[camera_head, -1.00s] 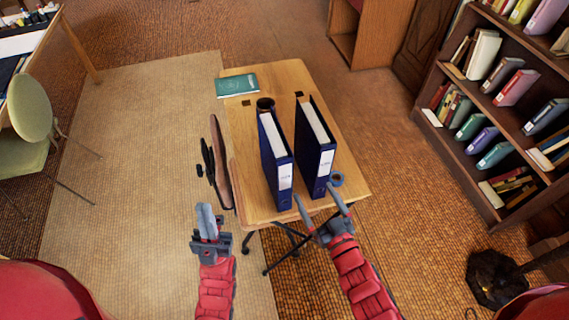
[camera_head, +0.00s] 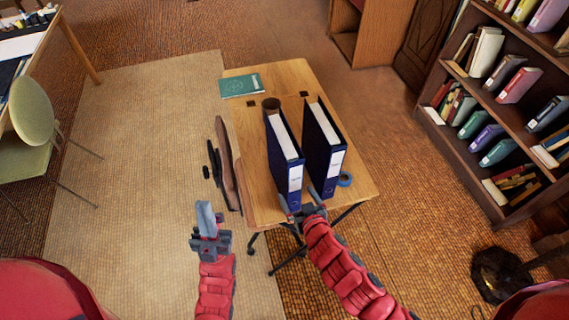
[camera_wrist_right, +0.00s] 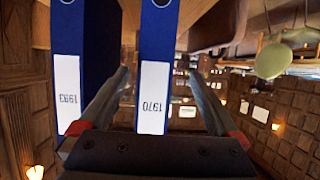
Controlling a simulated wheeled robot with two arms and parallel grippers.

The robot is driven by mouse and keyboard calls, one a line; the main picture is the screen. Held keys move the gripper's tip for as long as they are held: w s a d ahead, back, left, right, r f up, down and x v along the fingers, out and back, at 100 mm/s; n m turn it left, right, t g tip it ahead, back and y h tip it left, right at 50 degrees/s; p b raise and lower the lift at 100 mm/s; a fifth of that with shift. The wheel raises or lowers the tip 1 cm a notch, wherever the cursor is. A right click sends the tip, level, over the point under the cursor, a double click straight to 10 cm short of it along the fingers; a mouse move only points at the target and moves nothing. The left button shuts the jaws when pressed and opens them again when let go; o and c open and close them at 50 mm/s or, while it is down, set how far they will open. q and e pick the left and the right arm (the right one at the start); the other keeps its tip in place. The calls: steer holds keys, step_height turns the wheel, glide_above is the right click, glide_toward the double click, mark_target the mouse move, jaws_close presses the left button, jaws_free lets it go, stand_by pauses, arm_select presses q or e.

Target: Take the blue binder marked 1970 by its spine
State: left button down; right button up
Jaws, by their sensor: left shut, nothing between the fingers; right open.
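The blue binder marked 1970 (camera_wrist_right: 154,95) stands upright, its white-labelled spine facing me in the right wrist view. In the head view it is the left binder (camera_head: 285,160) on the small wooden table (camera_head: 355,155). A matching blue binder marked 1993 (camera_wrist_right: 69,90) stands beside it; it is the right one in the head view (camera_head: 324,155). My right gripper (camera_head: 298,198) is open at the 1970 spine. In the wrist view its fingers (camera_wrist_right: 158,70) lie on either side of that spine, one towards the gap between the binders. My left gripper (camera_head: 204,215) is shut and empty, left of the table.
A chair (camera_head: 228,165) stands at the table's left side. A bookcase (camera_head: 500,110) stands at the right.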

mark_target(295, 188)
steer(key=shift+x, duration=0.9)
steer(key=shift+w+a+p, duration=0.1)
steer(key=shift+w+p, duration=0.35)
steer(key=shift+p, duration=0.15)
steer(key=x, duration=0.1)
steer(key=p+x, duration=0.1)
steer(key=x, duration=0.1)
steer(key=shift+w+d, duration=0.15)
steer(key=shift+d, duration=0.1)
steer(key=shift+w+a+p, duration=0.2)
steer(key=shift+w+p, duration=0.1)
steer(key=shift+w+f, duration=0.15)
steer(key=shift+f, duration=0.1)
jaws_close()
